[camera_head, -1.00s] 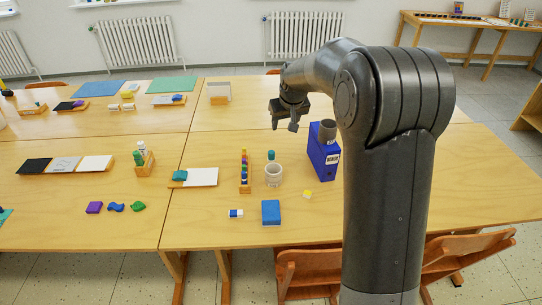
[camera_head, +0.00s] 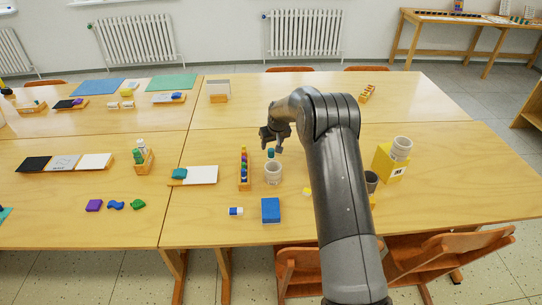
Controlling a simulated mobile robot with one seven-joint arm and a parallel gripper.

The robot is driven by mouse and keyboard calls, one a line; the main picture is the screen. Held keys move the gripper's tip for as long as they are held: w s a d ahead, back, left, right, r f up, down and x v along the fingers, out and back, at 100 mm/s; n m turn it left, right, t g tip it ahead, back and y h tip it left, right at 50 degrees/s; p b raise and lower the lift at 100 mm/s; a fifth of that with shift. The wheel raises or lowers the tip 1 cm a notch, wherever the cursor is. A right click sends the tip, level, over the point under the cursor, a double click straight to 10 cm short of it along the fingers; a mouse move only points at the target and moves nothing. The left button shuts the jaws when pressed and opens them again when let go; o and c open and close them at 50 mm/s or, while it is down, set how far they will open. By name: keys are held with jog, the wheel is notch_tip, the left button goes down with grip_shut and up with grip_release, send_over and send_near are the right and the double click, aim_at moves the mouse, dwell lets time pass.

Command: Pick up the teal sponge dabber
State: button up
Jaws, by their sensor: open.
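A small upright teal piece (camera_head: 271,153), which looks like the sponge dabber, stands on the table just behind a pale round cup (camera_head: 273,172). Another teal block (camera_head: 179,174) lies at the left end of a white board (camera_head: 203,176); at this size I cannot tell for certain which one is the dabber. My gripper (camera_head: 272,145) is open and empty, close above and behind the upright teal piece. The exact gap between them cannot be told from this view.
A wooden rack of coloured pieces (camera_head: 244,168) stands left of the cup. A blue block (camera_head: 270,210) lies in front. A yellow box (camera_head: 388,163) with a white cup (camera_head: 401,149) and a dark cup (camera_head: 371,181) stand right of my arm.

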aim_at(271, 150)
jog(key=shift+x, duration=2.95)
jog(key=shift+s+d, duration=0.1)
jog(key=shift+d, duration=0.05)
jog(key=c, duration=1)
